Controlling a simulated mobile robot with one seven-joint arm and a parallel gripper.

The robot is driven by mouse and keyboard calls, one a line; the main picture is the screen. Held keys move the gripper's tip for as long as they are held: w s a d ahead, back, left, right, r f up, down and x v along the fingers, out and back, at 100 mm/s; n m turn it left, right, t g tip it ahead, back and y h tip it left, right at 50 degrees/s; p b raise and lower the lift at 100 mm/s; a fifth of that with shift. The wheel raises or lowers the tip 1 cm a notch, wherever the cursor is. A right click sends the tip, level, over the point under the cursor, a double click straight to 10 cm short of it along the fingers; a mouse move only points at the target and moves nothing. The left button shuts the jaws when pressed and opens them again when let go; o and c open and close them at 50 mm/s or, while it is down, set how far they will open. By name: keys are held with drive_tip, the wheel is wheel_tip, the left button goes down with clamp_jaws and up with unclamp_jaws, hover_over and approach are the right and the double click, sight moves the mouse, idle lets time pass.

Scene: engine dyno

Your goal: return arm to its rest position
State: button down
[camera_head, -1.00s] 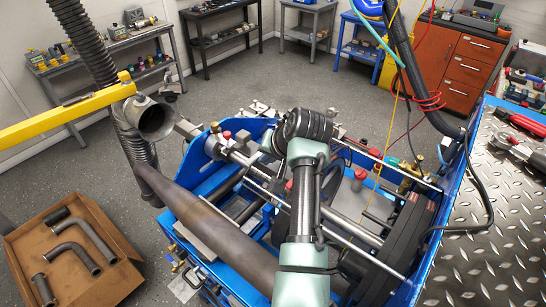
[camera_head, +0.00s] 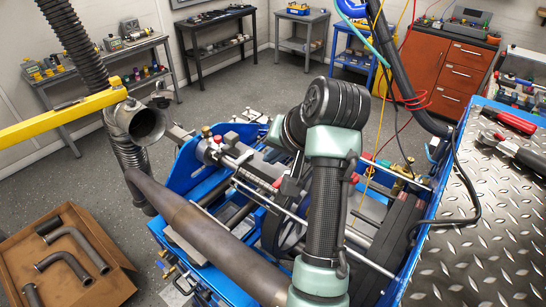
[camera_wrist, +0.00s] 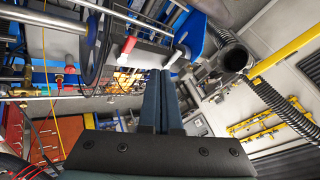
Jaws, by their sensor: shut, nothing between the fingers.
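My arm (camera_head: 325,200) rises from the bottom of the head view, in front of the blue engine dyno frame (camera_head: 185,205). Its black ribbed joint stands high in the middle, and the far links bend down behind it. My gripper is hidden behind the arm in the head view. In the wrist view my gripper (camera_wrist: 160,74) shows two dark fingers lying together, shut and empty. Beyond the fingertips are a white-ended rod (camera_wrist: 181,54) and the blue frame (camera_wrist: 192,30); I cannot tell the gap to them.
A grey exhaust pipe (camera_head: 205,235) crosses the left front of the frame. A yellow boom (camera_head: 65,118) and a flexible duct (camera_head: 75,45) stand left. A cardboard box (camera_head: 110,285) with bent pipes lies lower left. A diamond-plate bench (camera_head: 470,235) with tools is right.

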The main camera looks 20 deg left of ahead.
drive_tip(key=shift+a, duration=0.1)
idle(0.3)
drive_tip(key=w+d+r+t+b, duration=0.1)
drive_tip(key=d+r+t, duration=0.2)
drive_tip(key=r+t, duration=0.45)
drive_tip(key=w+d+r+t+b, duration=0.1)
drive_tip(key=d+r+t+b, duration=0.2)
drive_tip(key=r, duration=0.7)
drive_tip(key=s+d+r+t+h, duration=0.2)
drive_tip(key=s+d+r+t, duration=0.2)
drive_tip(key=s+r, duration=0.5)
drive_tip(key=s+d+r+m+t+h, duration=0.1)
drive_tip(key=s+d+r+t+h, duration=0.2)
drive_tip(key=s+r+t, duration=0.5)
drive_tip(key=shift+s+d+r+h, duration=0.3)
drive_tip(key=shift+s+d+r, duration=0.2)
drive_tip(key=shift+s+d, duration=0.35)
